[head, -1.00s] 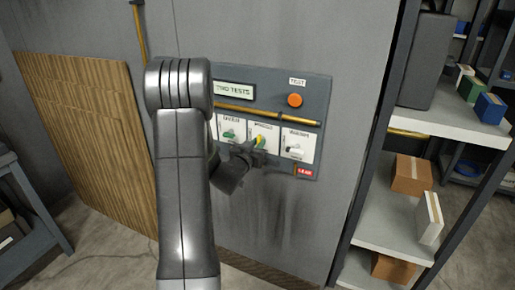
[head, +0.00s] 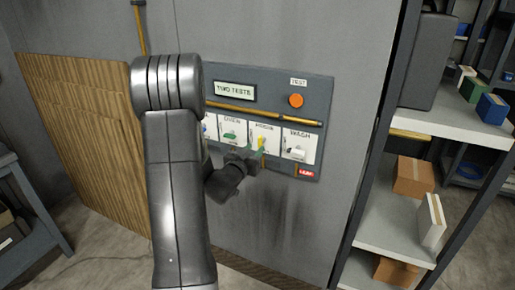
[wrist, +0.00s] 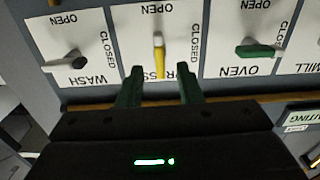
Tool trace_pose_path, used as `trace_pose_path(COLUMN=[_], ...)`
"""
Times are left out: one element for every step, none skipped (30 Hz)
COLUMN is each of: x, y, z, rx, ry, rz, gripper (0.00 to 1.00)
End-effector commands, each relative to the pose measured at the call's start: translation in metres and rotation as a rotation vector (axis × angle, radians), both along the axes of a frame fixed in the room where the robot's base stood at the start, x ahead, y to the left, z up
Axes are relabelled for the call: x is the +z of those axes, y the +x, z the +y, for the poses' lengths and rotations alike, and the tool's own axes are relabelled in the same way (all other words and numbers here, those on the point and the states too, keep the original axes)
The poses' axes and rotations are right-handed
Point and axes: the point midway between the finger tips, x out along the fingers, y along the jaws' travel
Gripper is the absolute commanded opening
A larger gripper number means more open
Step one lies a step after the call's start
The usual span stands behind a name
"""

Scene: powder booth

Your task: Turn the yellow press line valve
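The yellow press valve handle (wrist: 160,62) is on a white plate marked PRESS, OPEN and CLOSED. In the wrist view, where the lettering is upside down, it stands upright, in line with the word OPEN and at a right angle to the CLOSED side. It also shows in the head view (head: 261,143). My gripper (wrist: 160,78) is open. Its two green fingertips are apart, one on each side of the handle's lower end, with gaps; how deep they reach is unclear. In the head view my gripper (head: 240,164) is just below the valve row.
The green oven handle (wrist: 258,51) and dark-looking wash handle (wrist: 72,60) flank the press plate. A brass pipe (head: 265,114), an orange TEST button (head: 296,100) and a display (head: 234,91) reading TWO TESTS sit above. A shelf rack (head: 440,118) stands right.

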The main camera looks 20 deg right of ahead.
Motion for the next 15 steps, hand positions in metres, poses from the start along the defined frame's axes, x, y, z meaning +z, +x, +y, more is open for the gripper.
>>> trace_pose_path(x=[-0.002, -0.002, -0.002, -0.002, -0.002, -0.002, -0.002, -0.001, -0.001, -0.001, -0.001, -0.001, -0.001, 0.0, 0.0], y=[-0.008, -0.013, -0.018, -0.023, -0.028, -0.033, -0.037, -0.041, -0.046, -0.049, -0.051, -0.054, -0.056, -0.058, -0.06], z=[0.011, 0.016, 0.024, 0.029, 0.034, 0.041, 0.045, 0.049, 0.055, 0.058, 0.061, 0.065, 0.067, 0.069, 0.071], rx=[0.004, 0.004, 0.004, 0.004, 0.004, 0.004, 0.004, 0.003, 0.004, 0.003, 0.003, 0.003, 0.003, 0.002, 0.001], ry=[-0.001, -0.001, 0.0, -0.001, -0.001, 0.0, 0.0, -0.001, -0.001, 0.0, -0.001, -0.001, -0.001, -0.001, -0.001], rz=[-0.001, 0.001, -0.001, -0.001, -0.001, -0.001, 0.0, -0.001, -0.001, 0.0, -0.001, -0.001, -0.001, -0.001, -0.001], gripper=[0.33, 0.33, 0.33, 0.33, 0.33, 0.33, 0.33, 0.33, 0.33, 0.33, 0.33, 0.33, 0.33, 0.33, 0.33])
